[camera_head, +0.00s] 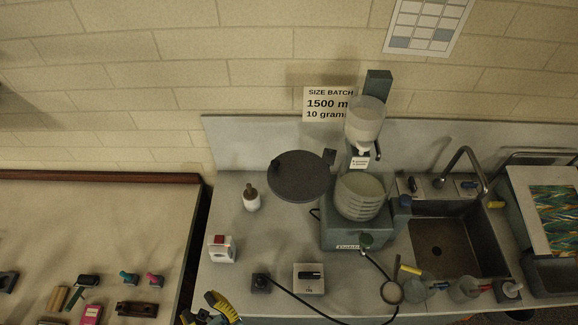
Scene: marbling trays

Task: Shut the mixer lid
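The mixer (345,236) stands on the counter left of the sink, a grey-green base with a pale ribbed bowl (361,201) on top. The mixer lid (298,178), a flat dark round disc with a small knob near its left edge, is swung out to the left of the bowl. A dark hinge piece (329,157) shows at its right edge. The bowl's mouth is uncovered.
A clear hopper (366,122) hangs just above and behind the bowl. A white bottle (251,198), a white box (222,249) and a small scale (309,278) stand left and in front. A dark cable (293,296) runs across the front counter. The sink (440,245) lies right.

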